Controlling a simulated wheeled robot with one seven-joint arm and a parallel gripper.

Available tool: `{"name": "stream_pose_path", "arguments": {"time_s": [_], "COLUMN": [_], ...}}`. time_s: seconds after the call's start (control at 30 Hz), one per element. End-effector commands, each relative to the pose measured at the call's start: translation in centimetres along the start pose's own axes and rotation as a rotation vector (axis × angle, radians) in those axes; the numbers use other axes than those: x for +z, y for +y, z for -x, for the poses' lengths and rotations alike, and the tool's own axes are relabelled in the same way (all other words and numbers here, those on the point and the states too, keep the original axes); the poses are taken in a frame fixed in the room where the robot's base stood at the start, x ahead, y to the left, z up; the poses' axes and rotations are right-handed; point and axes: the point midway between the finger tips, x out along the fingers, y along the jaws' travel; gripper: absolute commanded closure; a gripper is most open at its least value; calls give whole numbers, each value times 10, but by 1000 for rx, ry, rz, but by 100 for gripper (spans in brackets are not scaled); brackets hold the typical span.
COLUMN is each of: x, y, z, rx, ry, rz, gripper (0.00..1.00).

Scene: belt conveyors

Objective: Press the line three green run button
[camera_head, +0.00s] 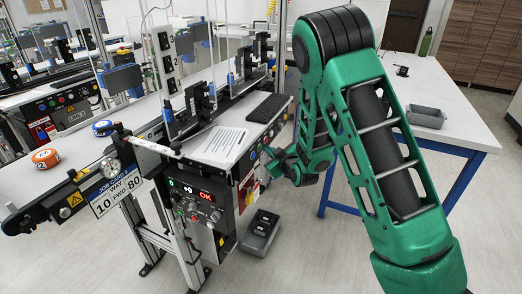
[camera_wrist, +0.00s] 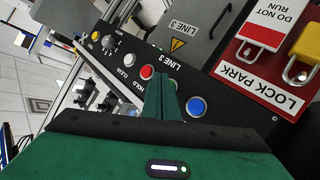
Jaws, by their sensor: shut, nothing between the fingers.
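In the wrist view, the dark LINE 3 panel (camera_wrist: 118,72) carries a row of buttons: a white CLEAR button (camera_wrist: 129,59), a red HOLD button (camera_wrist: 146,72) and a blue button (camera_wrist: 196,106). My gripper (camera_wrist: 163,80) is shut and empty, its fingers in front of the row between the red and blue buttons. The green run button is not clearly seen; the fingers cover that spot. I cannot tell whether the fingertips touch the panel. In the head view, my gripper (camera_head: 272,157) is beside the conveyor's end panel and hides part of it.
In the wrist view, a red LOCK PARK plate (camera_wrist: 235,65) with a yellow padlock (camera_wrist: 305,45) is beside the buttons. In the head view, a white table (camera_head: 440,90) with a grey tray (camera_head: 426,116) stands right. A dark bin (camera_head: 260,232) is on the floor.

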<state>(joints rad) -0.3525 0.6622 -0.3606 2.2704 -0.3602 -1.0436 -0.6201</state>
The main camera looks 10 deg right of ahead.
Motion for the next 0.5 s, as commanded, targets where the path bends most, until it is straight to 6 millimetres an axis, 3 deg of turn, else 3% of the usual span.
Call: {"name": "stream_pose_path", "arguments": {"time_s": [0.5], "x": [-4], "y": [-3], "z": [-4], "rx": [-1], "ry": [0], "rz": [0], "gripper": [100]}}
